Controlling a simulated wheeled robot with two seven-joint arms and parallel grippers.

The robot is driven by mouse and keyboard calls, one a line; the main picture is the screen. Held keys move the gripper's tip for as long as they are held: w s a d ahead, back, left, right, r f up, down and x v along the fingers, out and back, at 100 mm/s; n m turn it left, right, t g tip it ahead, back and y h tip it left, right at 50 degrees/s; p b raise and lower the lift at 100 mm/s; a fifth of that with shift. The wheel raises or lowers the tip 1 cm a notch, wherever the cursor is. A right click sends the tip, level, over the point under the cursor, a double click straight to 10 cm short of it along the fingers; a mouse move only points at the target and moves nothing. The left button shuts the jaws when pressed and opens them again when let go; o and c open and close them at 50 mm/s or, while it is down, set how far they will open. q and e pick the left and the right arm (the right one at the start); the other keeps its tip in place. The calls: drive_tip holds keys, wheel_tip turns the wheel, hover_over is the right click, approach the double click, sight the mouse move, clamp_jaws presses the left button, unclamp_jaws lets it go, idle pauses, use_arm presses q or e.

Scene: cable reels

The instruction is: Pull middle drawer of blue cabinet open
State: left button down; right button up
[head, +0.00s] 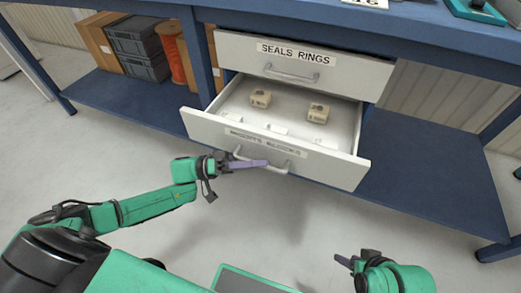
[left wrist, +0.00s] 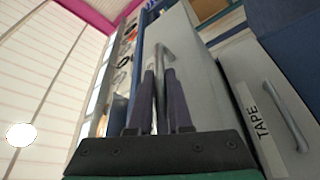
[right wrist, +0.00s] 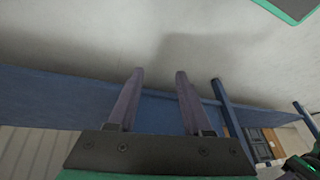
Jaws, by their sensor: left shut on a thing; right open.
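The middle drawer (head: 337,172) is pulled out below the SEALS RINGS drawer (head: 330,66) under the blue bench (head: 430,40). Its label is hard to read. Small beige blocks (head: 260,98) and white pieces lie inside it. My left gripper (head: 264,163) is shut on the drawer's bar handle (head: 282,171). In the left wrist view the handle (left wrist: 160,60) runs between the two fingers (left wrist: 160,85). A closed drawer labelled TAPE (left wrist: 258,95) shows beside it there. My right gripper (head: 345,262) is open and empty, low at the front right; its fingers (right wrist: 160,80) show apart.
Dark grey crates (head: 137,45), an orange reel (head: 173,50) and cardboard boxes (head: 97,40) stand on the blue lower shelf (head: 130,95) at left. The shelf at right (head: 425,175) is bare. The floor (head: 100,150) before the drawer is clear.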

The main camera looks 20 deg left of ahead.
use_arm(q)
drive_tip(key=shift+s+a+p, duration=0.1)
drive_tip(key=shift+s+p, duration=0.2)
drive_tip(key=shift+s, duration=0.6)
use_arm(e)
drive_tip(key=shift+g+h, duration=0.5)
drive_tip(key=shift+g, duration=0.2)
drive_tip(key=shift+s+d+r, duration=0.5)
drive_tip(key=shift+s+d, duration=0.1)
drive_tip(key=shift+s, duration=0.15)
drive_tip(key=shift+s+d+r, duration=0.5)
drive_tip(key=shift+s+d, duration=0.1)
drive_tip(key=shift+s, duration=0.1)
use_arm(q)
drive_tip(key=c, duration=0.8)
unclamp_jaws()
drive_tip(key=shift+c, duration=0.2)
drive_tip(key=b+v, duration=0.1)
drive_tip(key=v, duration=1.3)
drive_tip(key=shift+s+a, duration=0.15)
drive_tip(key=shift+a, duration=0.15)
use_arm(e)
drive_tip(key=shift+t+y, duration=0.6)
drive_tip(key=shift+t, duration=0.3)
drive_tip(key=w+a+f, duration=0.2)
drive_tip(key=a, duration=0.1)
drive_tip(key=shift+w+a+f, duration=0.2)
drive_tip(key=shift+f, duration=0.2)
